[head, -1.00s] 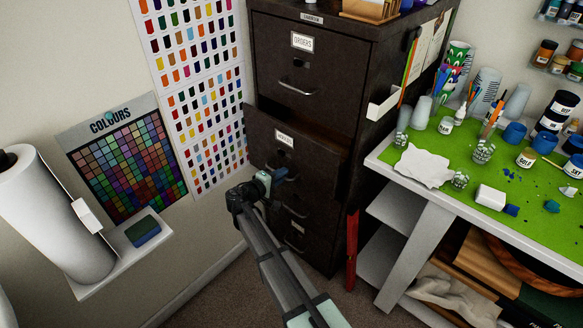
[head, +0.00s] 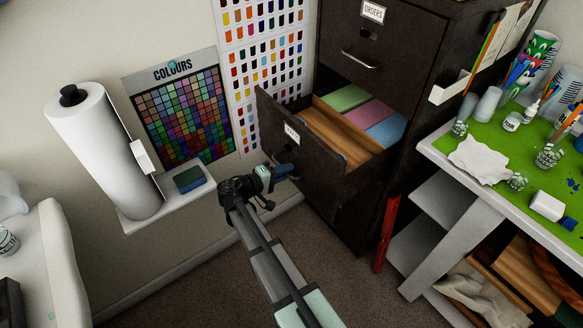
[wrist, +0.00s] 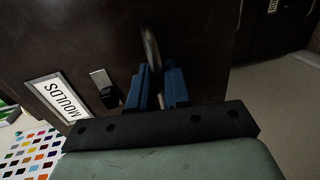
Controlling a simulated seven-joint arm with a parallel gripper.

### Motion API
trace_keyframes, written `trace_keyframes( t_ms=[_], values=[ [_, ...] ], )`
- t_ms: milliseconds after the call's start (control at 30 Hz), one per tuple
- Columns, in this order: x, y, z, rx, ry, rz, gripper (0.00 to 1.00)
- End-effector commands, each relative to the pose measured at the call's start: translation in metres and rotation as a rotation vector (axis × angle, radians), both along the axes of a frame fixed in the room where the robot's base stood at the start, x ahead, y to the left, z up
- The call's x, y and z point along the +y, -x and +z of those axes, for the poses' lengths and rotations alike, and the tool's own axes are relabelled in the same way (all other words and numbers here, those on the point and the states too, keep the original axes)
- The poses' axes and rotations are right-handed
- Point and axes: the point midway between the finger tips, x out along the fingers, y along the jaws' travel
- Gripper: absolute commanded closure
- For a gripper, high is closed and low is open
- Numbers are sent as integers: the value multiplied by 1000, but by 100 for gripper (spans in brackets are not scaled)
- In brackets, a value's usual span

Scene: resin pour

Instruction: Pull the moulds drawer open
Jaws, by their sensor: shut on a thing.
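The moulds drawer (head: 302,152) is the second drawer of the dark filing cabinet (head: 402,85), and it stands well out from the cabinet. Inside it are a wooden block or divider and green, pink and blue pieces. Its MOULDS label (wrist: 58,97) shows in the wrist view. My gripper (head: 286,171) is at the drawer front, also seen in the wrist view (wrist: 157,88). Its blue fingers are shut on the curved metal drawer handle (wrist: 151,48).
The ORDERS drawer (head: 373,50) above is closed. A green-topped workbench (head: 490,160) with cups and jars stands to the right. A white wall shelf (head: 165,200) with a paper roll (head: 100,145) is to the left. A red object (head: 387,233) stands beside the cabinet.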

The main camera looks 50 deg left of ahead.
Motion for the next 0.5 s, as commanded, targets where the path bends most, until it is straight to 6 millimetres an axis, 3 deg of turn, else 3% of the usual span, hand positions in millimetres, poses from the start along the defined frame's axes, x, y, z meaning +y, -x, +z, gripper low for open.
trace_keyframes(
  t_ms=[367, 400, 500],
  values=[
    [0, 2, 0, 1, 0, 0, 100],
    [0, 2, 0, 1, 0, 0, 82],
    [0, 2, 0, 0, 0, 0, 72]
  ],
)
